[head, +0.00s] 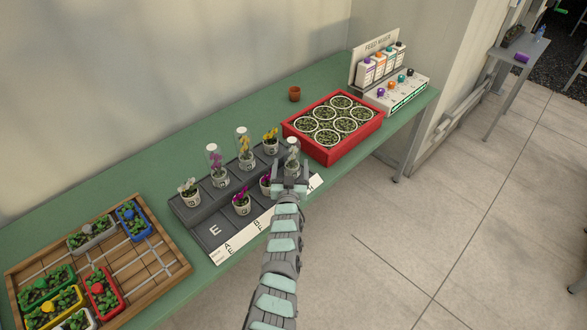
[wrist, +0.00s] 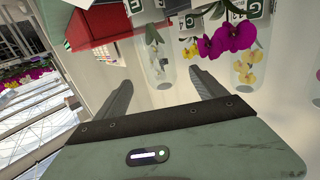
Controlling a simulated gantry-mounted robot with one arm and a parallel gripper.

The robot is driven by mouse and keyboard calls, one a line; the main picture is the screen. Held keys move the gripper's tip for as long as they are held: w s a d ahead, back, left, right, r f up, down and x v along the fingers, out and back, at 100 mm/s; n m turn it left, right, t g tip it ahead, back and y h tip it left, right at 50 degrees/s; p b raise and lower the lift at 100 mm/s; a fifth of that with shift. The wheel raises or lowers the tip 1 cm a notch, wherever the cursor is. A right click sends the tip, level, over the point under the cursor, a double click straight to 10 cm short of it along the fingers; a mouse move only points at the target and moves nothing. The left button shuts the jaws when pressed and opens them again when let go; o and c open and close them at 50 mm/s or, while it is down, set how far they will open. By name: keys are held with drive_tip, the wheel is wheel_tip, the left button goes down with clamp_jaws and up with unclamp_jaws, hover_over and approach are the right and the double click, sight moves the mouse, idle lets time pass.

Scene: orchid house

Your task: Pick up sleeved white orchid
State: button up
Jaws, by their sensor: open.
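The sleeved white orchid (head: 292,153) stands in a small pale pot at the right end of the dark stepped rack, inside a clear sleeve. In the wrist view its sleeve (wrist: 157,58) hangs upside down in the picture, just beyond the fingertips and roughly in line with the gap. My gripper (head: 290,181) is open and empty, close in front of it in the head view. The fingers (wrist: 162,78) appear either side of the sleeve's end without visible contact. My gripper hides part of the orchid's pot in the head view.
A magenta orchid (wrist: 232,38) and a sleeved yellow orchid (wrist: 245,67) are close beside it. A sleeved purple orchid (head: 216,163) and an unsleeved white orchid (head: 188,190) stand further left. A red tray (head: 334,150) borders the rack's right. A wooden tray (head: 160,262) is at left.

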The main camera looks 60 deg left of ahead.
sight(291, 156)
drive_tip(key=shift+f+b+x, duration=0.25)
drive_tip(key=shift+b+x, duration=0.35)
drive_tip(key=shift+x, duration=0.45)
drive_tip(key=shift+w+a+r+b, duration=0.25)
drive_tip(key=shift+w+a+b, duration=0.15)
drive_tip(key=shift+a, duration=0.1)
drive_tip(key=shift+a+f, duration=0.2)
drive_tip(key=shift+a, duration=0.05)
drive_tip(key=b+x, duration=0.2)
drive_tip(key=shift+w+a+b, duration=0.25)
drive_tip(key=shift+a+b, duration=0.05)
drive_tip(key=shift+b, duration=0.05)
drive_tip(key=shift+w+a+f+b, duration=0.2)
drive_tip(key=shift+w+a+b, duration=0.1)
drive_tip(key=shift+b, duration=0.4)
drive_tip(key=shift+w+a+r+b, duration=0.1)
drive_tip(key=shift+w+a+b, duration=0.05)
drive_tip(key=shift+a+b, duration=0.35)
drive_tip(key=shift+w+r, duration=0.1)
drive_tip(key=shift+w, duration=0.05)
drive_tip(key=shift+c, duration=0.3)
